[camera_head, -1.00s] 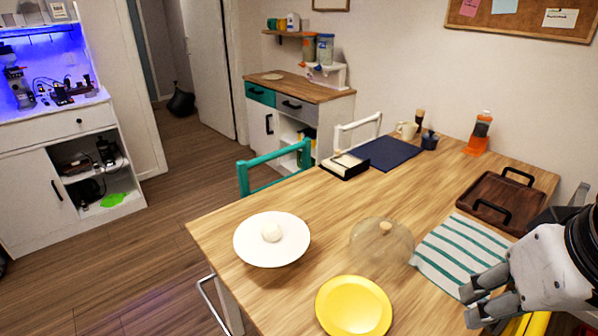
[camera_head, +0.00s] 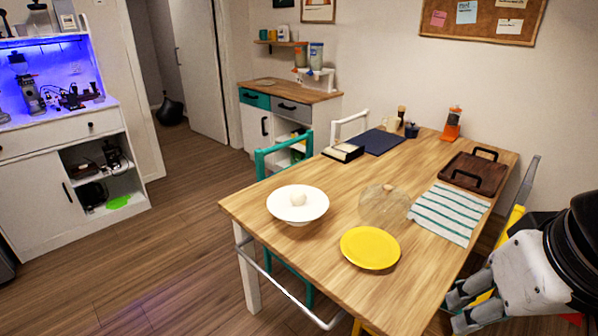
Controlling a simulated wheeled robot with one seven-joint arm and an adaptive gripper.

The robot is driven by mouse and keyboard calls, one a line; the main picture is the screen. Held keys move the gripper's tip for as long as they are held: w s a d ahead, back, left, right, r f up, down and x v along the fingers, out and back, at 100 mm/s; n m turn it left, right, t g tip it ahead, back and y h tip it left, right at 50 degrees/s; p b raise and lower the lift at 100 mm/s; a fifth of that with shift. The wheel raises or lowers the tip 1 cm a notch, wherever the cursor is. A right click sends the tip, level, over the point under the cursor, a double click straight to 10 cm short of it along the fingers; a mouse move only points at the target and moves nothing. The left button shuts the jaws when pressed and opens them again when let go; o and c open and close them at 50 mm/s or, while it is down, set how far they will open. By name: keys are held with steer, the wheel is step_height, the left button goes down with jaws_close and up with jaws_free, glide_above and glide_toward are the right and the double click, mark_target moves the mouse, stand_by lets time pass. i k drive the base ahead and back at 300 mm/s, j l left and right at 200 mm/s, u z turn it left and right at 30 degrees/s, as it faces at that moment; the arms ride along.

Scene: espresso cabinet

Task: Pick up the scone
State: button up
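My gripper (camera_head: 454,311) is at the lower right, beside the table's right edge and well away from the pale item. Its two fingers are apart with nothing seen between them.
A yellow plate (camera_head: 369,248) lies near the table's front. A striped towel (camera_head: 449,213), a brown tray (camera_head: 474,173) and an orange bottle (camera_head: 452,125) are to the right. A teal chair (camera_head: 268,160) stands behind the table. Floor (camera_head: 165,240) is clear at left.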

mark_target(297, 197)
steer(key=k+j, duration=0.1)
steer(key=j, duration=0.5)
steer(key=k+j+z, duration=0.1)
steer(key=j, duration=0.5)
steer(key=i+j, duration=0.25)
steer(key=j, duration=0.15)
steer(key=i+j+z, duration=0.1)
steer(key=i+j, duration=0.35)
steer(key=j, duration=0.35)
steer(key=i+j, duration=0.15)
steer(key=i, duration=0.2)
steer(key=i+j+z, duration=0.1)
steer(key=i, duration=0.3)
